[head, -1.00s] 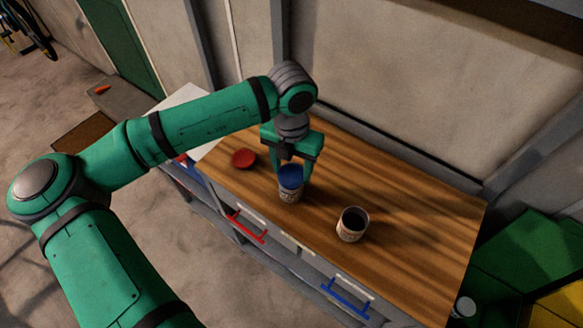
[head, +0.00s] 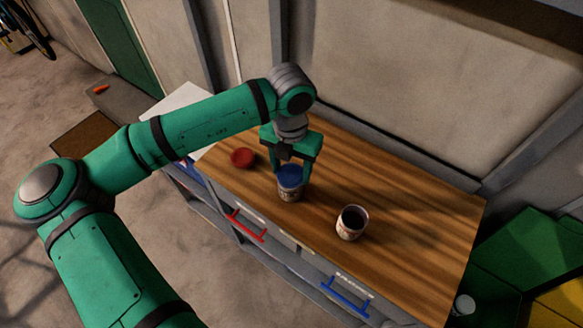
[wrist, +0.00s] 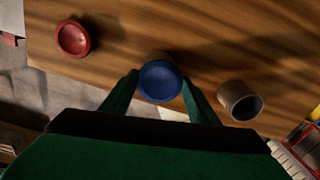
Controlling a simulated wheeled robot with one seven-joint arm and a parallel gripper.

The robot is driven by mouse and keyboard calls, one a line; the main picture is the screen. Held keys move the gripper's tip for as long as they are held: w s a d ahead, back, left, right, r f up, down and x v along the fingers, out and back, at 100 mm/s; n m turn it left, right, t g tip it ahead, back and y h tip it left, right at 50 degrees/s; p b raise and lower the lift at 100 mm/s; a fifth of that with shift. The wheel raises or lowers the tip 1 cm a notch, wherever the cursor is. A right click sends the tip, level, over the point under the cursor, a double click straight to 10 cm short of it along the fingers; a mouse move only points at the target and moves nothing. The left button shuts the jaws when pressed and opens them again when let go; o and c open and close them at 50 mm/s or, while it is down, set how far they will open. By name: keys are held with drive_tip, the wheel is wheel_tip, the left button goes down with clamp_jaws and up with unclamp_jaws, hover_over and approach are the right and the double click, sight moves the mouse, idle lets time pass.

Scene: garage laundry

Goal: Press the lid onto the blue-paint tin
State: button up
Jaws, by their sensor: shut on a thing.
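My gripper (head: 291,175) points down with its two fingers on either side of the blue lid (head: 289,177), shut on it. In the wrist view the lid (wrist: 160,82) lies between the fingertips, round and facing the camera. The blue-paint tin (head: 289,192) stands upright on the workbench directly under the lid. The lid covers the tin's top in the head view; whether it is fully seated cannot be told. In the wrist view the lid hides nearly all of the tin.
A red lid (head: 242,158) lies on the wooden workbench (head: 400,235) to the left. An open tin with dark contents (head: 351,222) stands to the right. The back wall runs behind the bench. Drawers with red (head: 246,229) and blue (head: 345,297) handles are on its front.

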drive_tip(key=shift+f, duration=0.3)
idle(0.5)
drive_tip(key=o, duration=1.6)
drive_tip(key=shift+w, duration=0.1)
drive_tip(key=shift+a+r, duration=0.1)
drive_tip(key=shift+r, duration=3.5)
